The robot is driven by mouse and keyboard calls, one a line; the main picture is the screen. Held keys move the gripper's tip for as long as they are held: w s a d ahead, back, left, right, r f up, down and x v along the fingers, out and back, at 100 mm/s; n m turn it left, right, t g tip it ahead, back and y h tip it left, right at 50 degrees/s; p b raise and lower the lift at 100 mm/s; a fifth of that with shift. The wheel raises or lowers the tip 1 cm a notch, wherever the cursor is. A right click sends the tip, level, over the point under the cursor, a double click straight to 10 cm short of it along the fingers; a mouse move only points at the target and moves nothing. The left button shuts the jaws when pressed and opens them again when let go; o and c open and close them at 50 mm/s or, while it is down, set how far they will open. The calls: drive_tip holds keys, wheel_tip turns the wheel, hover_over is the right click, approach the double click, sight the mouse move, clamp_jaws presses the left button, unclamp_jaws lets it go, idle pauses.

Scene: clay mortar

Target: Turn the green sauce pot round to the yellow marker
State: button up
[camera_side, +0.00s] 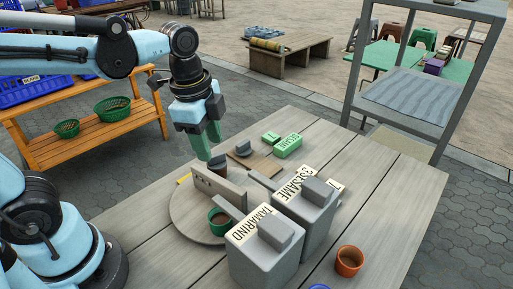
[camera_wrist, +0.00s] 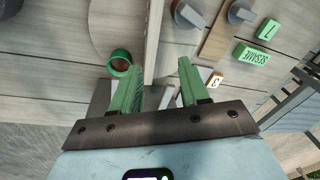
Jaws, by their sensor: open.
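The green sauce pot (camera_side: 219,222) stands on a round grey turntable (camera_side: 185,222), on the near side of an upright grey divider (camera_side: 218,190). In the wrist view the pot (camera_wrist: 121,58) is a green ring with brown contents, left of the divider (camera_wrist: 154,42). A small yellow marker (camera_side: 183,180) shows at the turntable's far left edge, partly hidden. My gripper (camera_side: 209,157) points down above the far side of the divider. In the wrist view its green fingers (camera_wrist: 160,66) are apart with nothing gripped; the pot lies beyond the left fingertip.
Tall grey canisters labelled TAMARIND (camera_side: 262,258) and SESAME (camera_side: 305,220) stand close right of the turntable.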

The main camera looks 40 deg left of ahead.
sight(217, 178)
drive_tip(key=m, duration=0.2)
drive_tip(key=d+m+g, duration=0.1)
drive_tip(key=shift+w+r+m+g, duration=0.1)
drive_tip(key=shift+m+g, duration=0.2)
drive_tip(key=shift+m, duration=0.1)
drive_tip(key=shift+f, duration=5.95)
clamp_jaws()
